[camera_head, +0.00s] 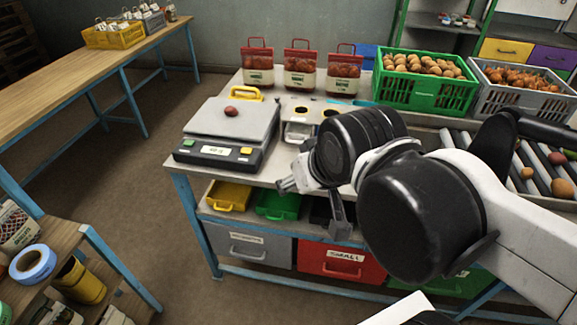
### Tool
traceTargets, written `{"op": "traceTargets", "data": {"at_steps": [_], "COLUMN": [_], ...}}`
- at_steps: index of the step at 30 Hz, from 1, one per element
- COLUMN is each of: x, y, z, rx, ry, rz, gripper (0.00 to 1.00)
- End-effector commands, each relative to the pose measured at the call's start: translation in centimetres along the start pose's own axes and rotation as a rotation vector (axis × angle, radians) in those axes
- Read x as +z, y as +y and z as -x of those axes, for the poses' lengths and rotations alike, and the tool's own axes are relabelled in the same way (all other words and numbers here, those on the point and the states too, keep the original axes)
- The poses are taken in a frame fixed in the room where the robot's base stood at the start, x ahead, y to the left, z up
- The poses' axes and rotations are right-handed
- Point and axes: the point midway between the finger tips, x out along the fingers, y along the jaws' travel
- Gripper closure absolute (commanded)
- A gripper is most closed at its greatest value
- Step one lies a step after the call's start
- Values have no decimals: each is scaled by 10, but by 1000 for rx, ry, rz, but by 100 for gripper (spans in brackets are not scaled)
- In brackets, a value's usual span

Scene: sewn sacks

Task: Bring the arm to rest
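My gripper (312,196) is at the end of my arm, in front of the workbench and slightly right of the scale. One light-coloured finger part points left and a dark grey finger hangs down. The two look spread apart, and nothing shows between them. My arm reaches in from the right edge and bends over the bench's front. It hides part of the bench top and the shelf below.
The workbench (186,183) bears a scale (228,127) with one reddish potato (231,111). Several filled sacks (300,72), a green crate (424,90) and a grey crate (519,98) stand behind. Rollers lie right. Open floor (130,180) is left.

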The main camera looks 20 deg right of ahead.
Motion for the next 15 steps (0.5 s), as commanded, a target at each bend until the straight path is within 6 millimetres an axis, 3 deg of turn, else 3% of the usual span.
{"op": "traceTargets", "data": {"at_steps": [10,15], "x": [2,12], "y": [0,0], "z": [-1,-15], "rx": [0,0], "ry": [2,2], "rz": [-2,-2], "gripper": [53,53]}}
